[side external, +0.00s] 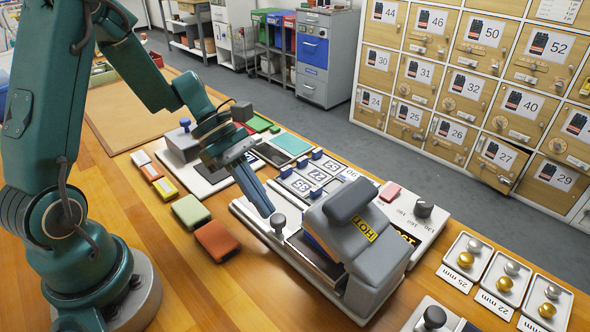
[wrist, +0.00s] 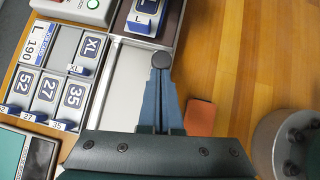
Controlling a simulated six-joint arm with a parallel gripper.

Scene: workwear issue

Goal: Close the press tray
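The heat press (side external: 365,235), a grey unit with a yellow HOT label, stands on a white base at the right of the bench in the side view. Its dark tray (side external: 318,264) lies partly under the raised-looking head. A round grey knob (side external: 278,221) stands at the tray's front end; it also shows in the wrist view (wrist: 161,60). My gripper (side external: 267,212) points down at the knob from the side away from the press. Its blue fingers (wrist: 160,82) are together, with nothing visible between them. The fingertips are at or very near the knob; contact is unclear.
Number tiles (side external: 302,185) lie in a rack beside the press. Orange (side external: 217,240) and green (side external: 190,211) blocks lie on the wood near the track. A dial box (side external: 410,210) stands behind the press. The track (wrist: 127,85) before the knob is bare.

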